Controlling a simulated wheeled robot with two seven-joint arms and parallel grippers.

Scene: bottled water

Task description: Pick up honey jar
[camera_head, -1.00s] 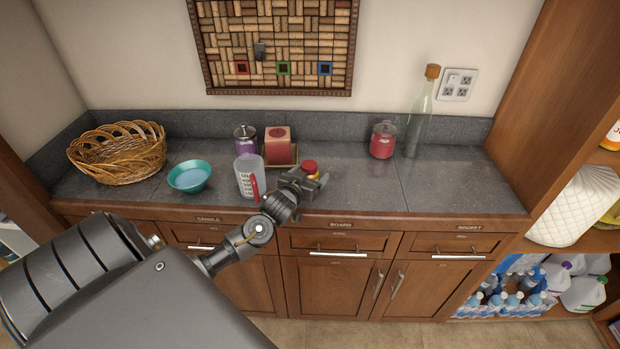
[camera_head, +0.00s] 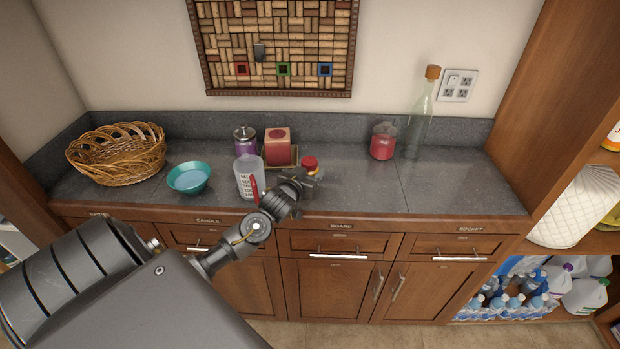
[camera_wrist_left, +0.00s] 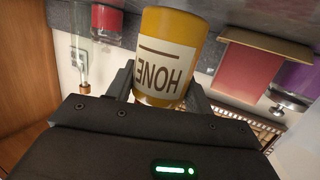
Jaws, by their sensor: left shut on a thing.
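The honey jar (camera_head: 310,164) shows its red lid in the head view, near the front of the counter; my gripper hides most of its lower part. In the left wrist view the jar (camera_wrist_left: 166,52) has a golden body and a white label with dark letters. My left gripper (camera_head: 303,182) is shut on the jar, with a finger on each side of it. I cannot tell whether the jar touches the counter. My right gripper is not in view.
A measuring cup (camera_head: 248,178) stands just left of my left gripper. A red candle box (camera_head: 278,148) on a tray and a purple jar (camera_head: 245,142) are behind. A teal bowl (camera_head: 189,178) and wicker basket (camera_head: 117,158) are left.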

